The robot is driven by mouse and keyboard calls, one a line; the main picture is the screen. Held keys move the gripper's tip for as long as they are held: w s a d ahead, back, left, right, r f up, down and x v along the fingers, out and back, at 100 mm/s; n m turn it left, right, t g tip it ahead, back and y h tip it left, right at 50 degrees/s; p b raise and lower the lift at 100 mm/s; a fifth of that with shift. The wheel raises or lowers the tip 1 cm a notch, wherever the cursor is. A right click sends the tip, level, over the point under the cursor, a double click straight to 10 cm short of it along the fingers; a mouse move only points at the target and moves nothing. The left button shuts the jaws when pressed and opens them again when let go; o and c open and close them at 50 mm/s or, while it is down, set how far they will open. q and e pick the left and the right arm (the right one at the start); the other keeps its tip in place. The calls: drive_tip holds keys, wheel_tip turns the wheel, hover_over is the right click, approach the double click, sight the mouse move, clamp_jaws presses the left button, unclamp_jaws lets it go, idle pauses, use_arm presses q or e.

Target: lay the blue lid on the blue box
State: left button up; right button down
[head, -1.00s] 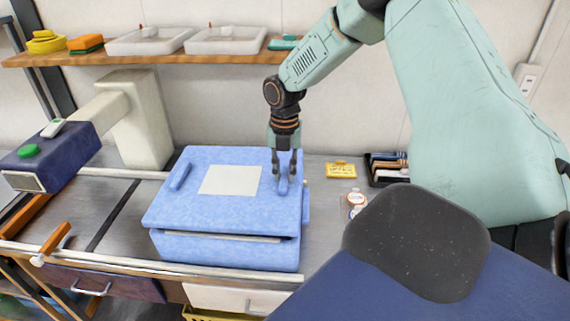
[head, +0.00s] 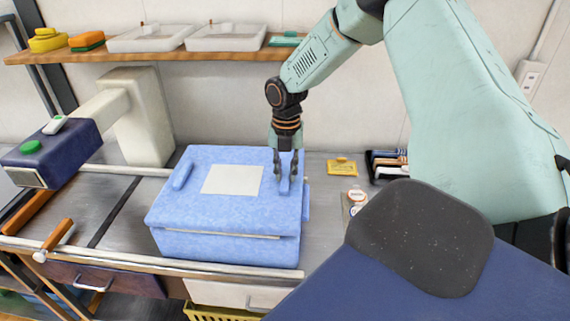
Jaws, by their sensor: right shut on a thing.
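The blue lid (head: 222,210) lies on top of the blue box (head: 225,249) on the metal bench. The lid carries a pale square label and a raised handle at its left and right ends. A thin pale line shows between the lid's front edge and the box; I cannot tell if the lid is fully seated. My right gripper (head: 288,184) points down at the lid's right end and is shut on its right handle. My left gripper is not in view.
A beige machine with a dark blue head (head: 50,155) stands to the left. A yellow packet (head: 342,166), a dark rack (head: 388,164) and small round tubs (head: 357,197) lie right of the box. A wooden shelf (head: 150,56) with trays runs above.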

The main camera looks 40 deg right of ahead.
drive_tip(key=shift+f, duration=0.1)
idle(0.5)
drive_tip(key=shift+f, duration=0.1)
drive_tip(key=c, duration=1.1)
unclamp_jaws()
drive_tip(key=o, duration=0.5)
